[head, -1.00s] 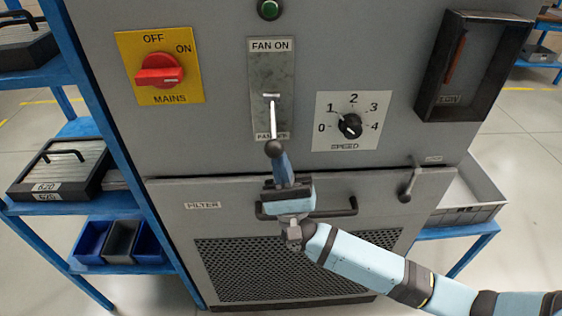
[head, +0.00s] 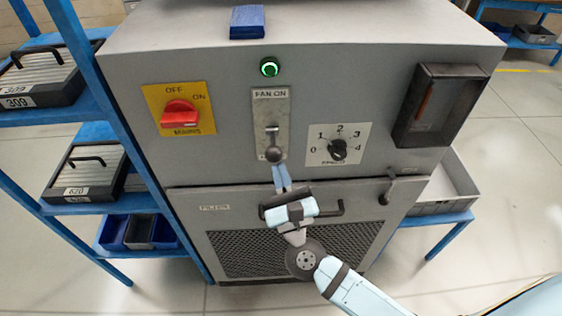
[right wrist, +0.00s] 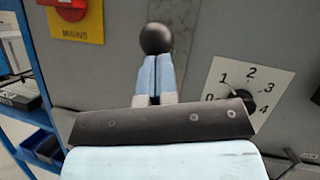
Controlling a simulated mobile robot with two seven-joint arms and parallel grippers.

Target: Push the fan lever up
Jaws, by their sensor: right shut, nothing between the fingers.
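The fan lever (head: 273,154) has a dark ball knob and a short pale shaft. It stands out from a metal plate (head: 260,108) marked FAN ON at the top. The knob hides the plate's lower label. My right gripper (head: 279,168) is shut and empty, its blue fingertips just below the knob. In the right wrist view, the fingertips (right wrist: 155,58) meet the underside of the black knob (right wrist: 156,38) in the picture; contact looks likely. The lever's exact tilt is hard to tell. My left gripper is out of view.
A red mains switch (head: 180,114) is left of the plate, and a speed dial (head: 337,149) is right. A door handle (head: 332,210) lies behind my right gripper. A dark framed box (head: 437,104) juts out at right. Blue shelving (head: 100,130) stands at left.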

